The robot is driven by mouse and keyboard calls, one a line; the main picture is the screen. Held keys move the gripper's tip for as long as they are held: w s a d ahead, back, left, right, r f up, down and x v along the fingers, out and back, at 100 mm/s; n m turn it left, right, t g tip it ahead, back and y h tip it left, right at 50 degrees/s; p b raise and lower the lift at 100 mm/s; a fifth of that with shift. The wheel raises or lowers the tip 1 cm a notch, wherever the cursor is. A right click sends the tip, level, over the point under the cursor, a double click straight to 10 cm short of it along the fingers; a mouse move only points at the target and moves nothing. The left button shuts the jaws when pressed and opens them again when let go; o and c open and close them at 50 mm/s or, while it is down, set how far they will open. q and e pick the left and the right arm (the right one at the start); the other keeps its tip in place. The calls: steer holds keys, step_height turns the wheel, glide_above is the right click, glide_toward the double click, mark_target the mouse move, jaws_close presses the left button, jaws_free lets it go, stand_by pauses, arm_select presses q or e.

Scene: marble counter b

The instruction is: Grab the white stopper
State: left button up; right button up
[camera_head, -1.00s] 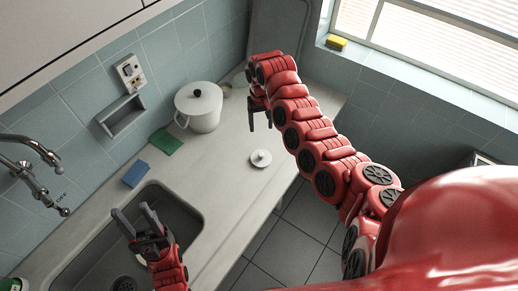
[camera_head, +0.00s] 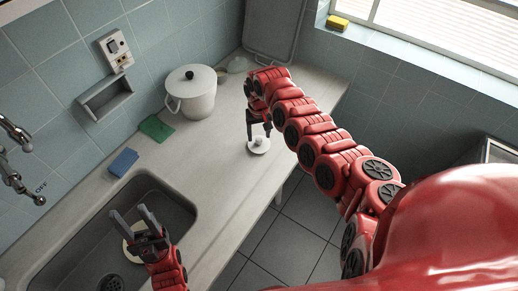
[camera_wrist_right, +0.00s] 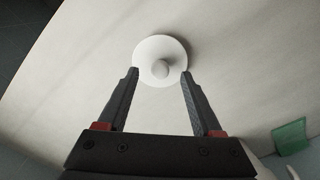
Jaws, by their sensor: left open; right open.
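The white stopper (camera_head: 259,147) is a round disc with a small knob on top, lying flat on the counter near its front edge. My right gripper (camera_head: 258,124) is open just above it, with fingers pointing down. In the right wrist view the stopper (camera_wrist_right: 160,50) lies just beyond the fingertips of the open right gripper (camera_wrist_right: 160,76), its knob centred between them. My left gripper (camera_head: 130,213) is open and empty over the sink.
The sink (camera_head: 188,212) holds a pale round item (camera_head: 129,247), partly hidden by my left gripper. The counter around the stopper is clear.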

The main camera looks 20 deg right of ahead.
step_height(320, 180, down, 2)
steer(key=shift+f+b, duration=0.25)
steer(key=shift+b, duration=0.2)
steer(key=shift+r, duration=0.2)
steer(key=shift+c, duration=0.9)
jaws_close()
